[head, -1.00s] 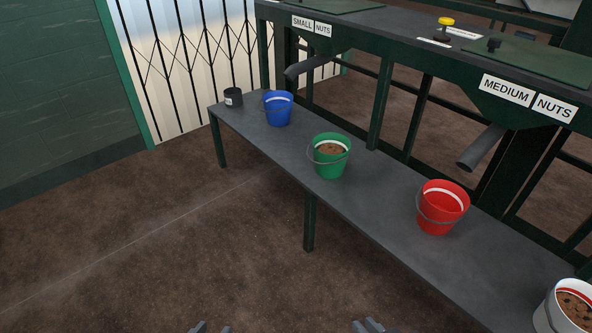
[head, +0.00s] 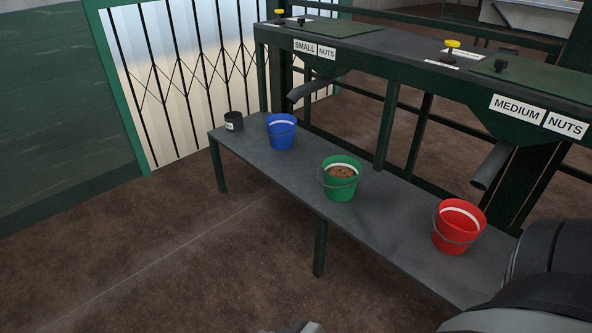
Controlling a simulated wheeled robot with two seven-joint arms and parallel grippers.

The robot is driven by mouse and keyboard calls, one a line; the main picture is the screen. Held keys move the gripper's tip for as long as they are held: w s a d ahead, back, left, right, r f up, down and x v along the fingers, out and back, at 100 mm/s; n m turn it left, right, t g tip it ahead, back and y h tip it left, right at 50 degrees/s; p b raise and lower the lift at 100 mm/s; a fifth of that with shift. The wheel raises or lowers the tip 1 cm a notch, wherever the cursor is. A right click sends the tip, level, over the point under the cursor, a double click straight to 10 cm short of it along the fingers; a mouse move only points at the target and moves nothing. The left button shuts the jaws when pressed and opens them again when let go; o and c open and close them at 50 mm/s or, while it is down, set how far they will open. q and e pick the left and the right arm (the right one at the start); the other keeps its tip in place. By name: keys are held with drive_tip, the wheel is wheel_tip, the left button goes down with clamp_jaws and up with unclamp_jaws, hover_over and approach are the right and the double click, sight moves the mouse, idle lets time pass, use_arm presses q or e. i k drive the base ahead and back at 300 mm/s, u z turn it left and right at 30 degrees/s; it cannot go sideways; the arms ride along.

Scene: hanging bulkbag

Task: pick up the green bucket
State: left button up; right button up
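The green bucket (head: 340,180) stands upright on the long dark bench, between the blue bucket and the red bucket. It has a white band inside the rim, brown contents and a thin handle hanging down over its front. My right arm fills the lower right corner. A small grey gripper part (head: 296,327) shows at the bottom edge, well below and apart from the green bucket; it seems to be my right gripper, but its fingers are mostly cut off. My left gripper is not seen.
The bench (head: 390,235) also holds a black pot (head: 234,121), a blue bucket (head: 282,133) and a red bucket (head: 459,228). Grey chutes (head: 490,166) stick out from the frame behind, above the bench. The floor in front is clear.

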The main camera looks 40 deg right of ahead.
sight(342, 173)
drive_tip(key=z, duration=0.05)
drive_tip(key=i, duration=2.15)
drive_tip(key=z, duration=1.8)
drive_tip(key=i, duration=1.05)
drive_tip(key=z, duration=1.05)
